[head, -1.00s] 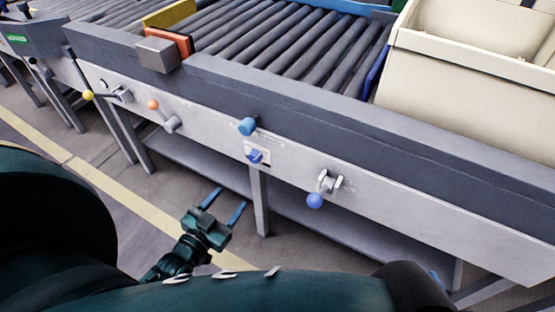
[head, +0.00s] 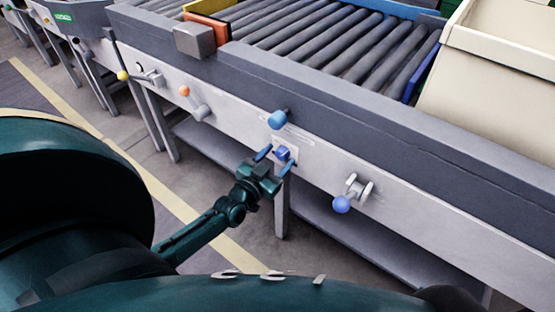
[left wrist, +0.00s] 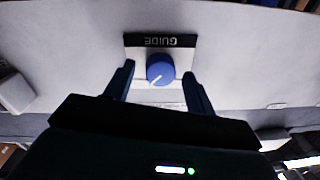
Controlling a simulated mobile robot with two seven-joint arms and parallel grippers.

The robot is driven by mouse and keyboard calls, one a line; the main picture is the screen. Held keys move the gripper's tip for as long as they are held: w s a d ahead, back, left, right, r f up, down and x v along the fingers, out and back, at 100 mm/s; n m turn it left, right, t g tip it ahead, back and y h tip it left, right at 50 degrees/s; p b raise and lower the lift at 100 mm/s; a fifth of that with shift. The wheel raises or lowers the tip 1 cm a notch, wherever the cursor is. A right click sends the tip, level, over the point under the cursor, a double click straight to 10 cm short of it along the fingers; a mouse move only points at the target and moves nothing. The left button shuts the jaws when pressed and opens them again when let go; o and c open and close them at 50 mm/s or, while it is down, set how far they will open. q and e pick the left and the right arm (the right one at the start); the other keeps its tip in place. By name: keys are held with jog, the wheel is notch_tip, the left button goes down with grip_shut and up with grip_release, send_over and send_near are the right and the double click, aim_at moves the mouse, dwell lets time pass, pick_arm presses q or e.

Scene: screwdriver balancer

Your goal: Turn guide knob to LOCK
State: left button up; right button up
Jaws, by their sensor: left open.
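The guide knob (head: 282,153) is a small blue dial on the white front panel of the conveyor. In the left wrist view the blue knob (left wrist: 160,69) sits on a plate below a black label reading GUIDE (left wrist: 160,41), which appears upside down. A white pointer mark on the knob points to the lower left there. My left gripper (head: 272,159) is open, with its two fingers on either side of the knob in the picture; its fingers also show in the left wrist view (left wrist: 160,88). I cannot tell whether they touch it. My right gripper is not in view.
A blue-ball lever (head: 342,203) is to the right, an orange-ball lever (head: 186,92) and a yellow-ball lever (head: 124,75) to the left. A cream bin (head: 490,80) stands on the right.

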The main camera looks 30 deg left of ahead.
pick_arm(q)
jog(key=shift+w, duration=0.25)
jog(key=c, duration=1)
jog(key=shift+o, duration=0.2)
